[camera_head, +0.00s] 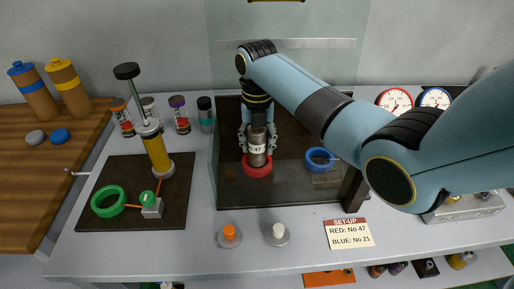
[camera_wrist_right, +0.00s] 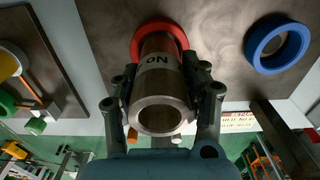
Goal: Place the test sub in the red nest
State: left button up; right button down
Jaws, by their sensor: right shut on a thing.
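The test sub (camera_head: 257,148) is a brown-grey metal tube with a white label reading "No 47". It stands upright at the red nest (camera_head: 257,169), a red ring on the dark plate. In the right wrist view the tube (camera_wrist_right: 160,85) is seen from its open end, with the red ring (camera_wrist_right: 136,45) around its far end. Whether it is fully seated is hard to tell. My right gripper (camera_head: 257,138) comes from above and is shut on the test sub; its fingers flank the tube in the right wrist view (camera_wrist_right: 162,105). My left gripper is not in view.
A blue nest (camera_head: 319,158) lies to the right on the same dark plate (camera_head: 285,192). A card (camera_head: 349,234) reads "RED: No 47, BLUE: No 21". A yellow pump-like device (camera_head: 155,152) and a green ring (camera_head: 108,201) stand on the left mat. A clear panel (camera_head: 288,70) rises behind.

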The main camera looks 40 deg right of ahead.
jog(key=shift+f, duration=0.95)
jog(key=shift+f, duration=0.1)
jog(key=c, duration=0.7)
grip_release()
notch_tip(320, 180, up, 12)
jog(key=shift+r, duration=0.1)
